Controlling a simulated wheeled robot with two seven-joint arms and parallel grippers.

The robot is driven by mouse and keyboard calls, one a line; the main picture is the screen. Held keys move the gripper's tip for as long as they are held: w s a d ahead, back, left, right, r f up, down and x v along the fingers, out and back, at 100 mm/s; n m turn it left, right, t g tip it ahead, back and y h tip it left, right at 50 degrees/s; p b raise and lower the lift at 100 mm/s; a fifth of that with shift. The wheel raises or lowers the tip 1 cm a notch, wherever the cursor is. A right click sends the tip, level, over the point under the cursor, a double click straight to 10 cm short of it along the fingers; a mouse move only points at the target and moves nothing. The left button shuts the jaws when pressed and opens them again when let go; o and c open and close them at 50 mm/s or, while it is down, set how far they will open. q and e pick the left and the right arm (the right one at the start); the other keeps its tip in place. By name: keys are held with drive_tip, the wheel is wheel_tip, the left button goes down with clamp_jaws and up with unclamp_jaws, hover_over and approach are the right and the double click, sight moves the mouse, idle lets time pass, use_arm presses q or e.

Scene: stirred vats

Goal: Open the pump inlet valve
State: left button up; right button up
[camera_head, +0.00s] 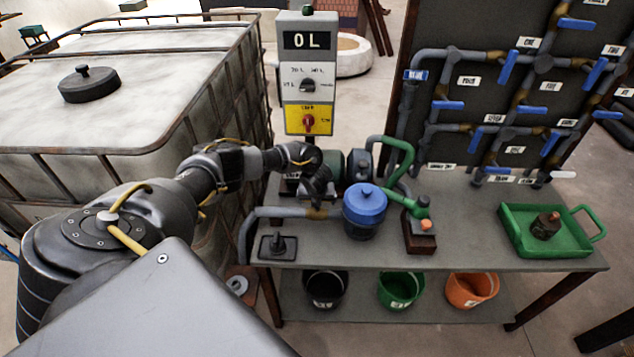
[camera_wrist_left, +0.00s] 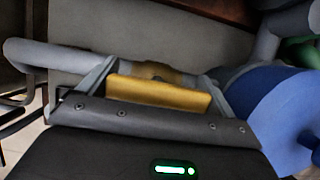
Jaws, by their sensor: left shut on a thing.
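The inlet pipe (camera_head: 272,212) runs along the left end of the bench to a blue-lidded pot (camera_head: 365,207). A brass fitting (camera_head: 317,213) sits on this pipe beside the pot. My left gripper (camera_head: 318,200) is over the fitting. In the left wrist view a yellow valve handle (camera_wrist_left: 160,93) lies between the fingers of my left gripper (camera_wrist_left: 155,98), which is shut on it. The handle looks roughly in line with the pipe (camera_wrist_left: 50,57). The brass fitting shows partly behind it. In the head view my gripper hides the handle. My right gripper is not in view.
A control post (camera_head: 307,75) reading 0 L stands behind the bench. A caged white tank (camera_head: 150,90) is at left. A green hose (camera_head: 400,150), a green tray (camera_head: 540,245) and a valve board (camera_head: 490,100) are to the right. Buckets stand on the lower shelf.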

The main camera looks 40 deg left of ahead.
use_arm(q)
drive_tip(key=o, duration=0.7)
drive_tip(key=shift+r, duration=0.1)
drive_tip(key=v, duration=1)
drive_tip(key=shift+r, duration=0.3)
drive_tip(key=shift+s+d, duration=0.1)
drive_tip(key=shift+d, duration=0.05)
